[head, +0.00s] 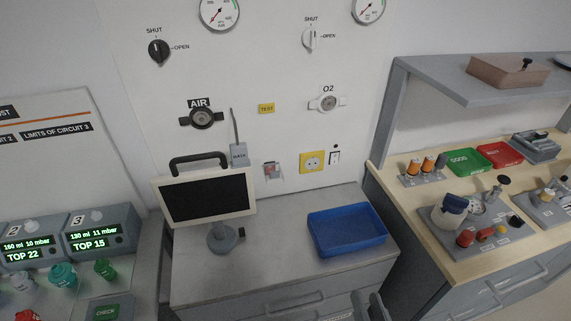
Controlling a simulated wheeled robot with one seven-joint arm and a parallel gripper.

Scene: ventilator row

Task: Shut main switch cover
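On the white wall panel, a small fitting (272,169) with a reddish part and a pale, clear-looking cover sits left of the yellow socket. It looks like the main switch; its cover seems to stand out from the wall, but it is too small to be sure how far. A grey labelled box (239,155) with a thin upright rod is just left of it. A grey two-pronged shape at the bottom edge looks like my gripper (370,303). It is cut off by the frame, low in front of the cabinet and well away from the wall fitting. Its opening is unclear.
A monitor (208,197) with a top handle stands on the grey cabinet, below and left of the fitting. A blue tray (346,230) sits on the cabinet's right. A wooden bench (434,242) with parts stands right. The cabinet top between monitor and tray is clear.

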